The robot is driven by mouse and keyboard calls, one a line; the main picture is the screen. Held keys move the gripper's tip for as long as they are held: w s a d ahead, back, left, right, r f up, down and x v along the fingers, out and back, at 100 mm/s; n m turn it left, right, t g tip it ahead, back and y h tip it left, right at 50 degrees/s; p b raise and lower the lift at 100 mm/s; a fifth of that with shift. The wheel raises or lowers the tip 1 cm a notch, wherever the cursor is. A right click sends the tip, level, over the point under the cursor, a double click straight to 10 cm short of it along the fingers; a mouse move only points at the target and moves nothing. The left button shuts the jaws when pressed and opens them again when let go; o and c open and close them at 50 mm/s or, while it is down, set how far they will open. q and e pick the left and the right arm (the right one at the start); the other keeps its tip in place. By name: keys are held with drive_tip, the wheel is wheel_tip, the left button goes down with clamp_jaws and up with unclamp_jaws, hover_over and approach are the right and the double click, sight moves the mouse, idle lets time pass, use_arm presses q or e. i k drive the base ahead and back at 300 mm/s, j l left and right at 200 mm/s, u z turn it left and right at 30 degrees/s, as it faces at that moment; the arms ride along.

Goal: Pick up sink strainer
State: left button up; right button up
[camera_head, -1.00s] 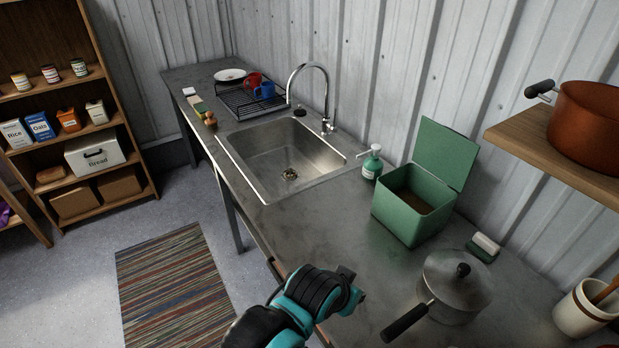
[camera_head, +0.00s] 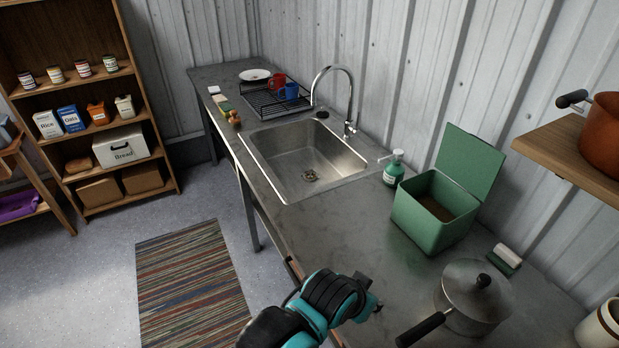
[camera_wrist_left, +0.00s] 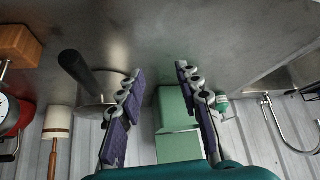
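The round metal sink strainer (camera_head: 310,175) sits at the drain in the floor of the steel sink (camera_head: 270,166) in the head view. I cannot tell it apart from the drain ring at this size. My left gripper (camera_head: 374,303) is over the near part of the counter, well short of the sink and beside the lidded saucepan. In the left wrist view, the left gripper (camera_wrist_left: 158,70) is open, its fingers apart with nothing between them. The strainer does not show in that view. My right gripper is not in view.
A green open-lidded box (camera_head: 424,224), a soap bottle (camera_head: 393,174) and a saucepan (camera_head: 468,297) stand on the counter (camera_head: 330,225). The faucet (camera_head: 350,95) arches behind the sink. A dish rack (camera_head: 262,103) stands beyond. Counter between gripper and sink is clear.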

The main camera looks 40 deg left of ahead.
sight(310, 172)
drive_tip(key=k+u, duration=0.3)
drive_tip(key=k+j+u, duration=0.15)
drive_tip(key=k+u, duration=0.2)
drive_tip(key=j+u, duration=0.15)
drive_tip(key=u, duration=0.25)
drive_tip(key=i+j+u, duration=0.1)
drive_tip(key=u, duration=0.3)
drive_tip(key=i+j+u, duration=0.1)
drive_tip(key=u, duration=0.3)
drive_tip(key=i+j+u, duration=0.1)
drive_tip(key=u, duration=0.3)
drive_tip(key=i+u, duration=0.1)
drive_tip(key=u, duration=0.3)
drive_tip(key=i+j+z, duration=0.2)
drive_tip(key=i, duration=0.35)
drive_tip(key=i+j+z, duration=0.2)
drive_tip(key=i, duration=0.35)
drive_tip(key=i+l+z, duration=0.2)
drive_tip(key=i+z, duration=0.45)
drive_tip(key=z, duration=0.15)
drive_tip(key=i+z, duration=0.4)
drive_tip(key=i+j+z, duration=0.1)
drive_tip(key=i+z, duration=0.35)
drive_tip(key=z, duration=0.3)
drive_tip(key=i+j+z, duration=0.1)
drive_tip(key=z, duration=0.25)
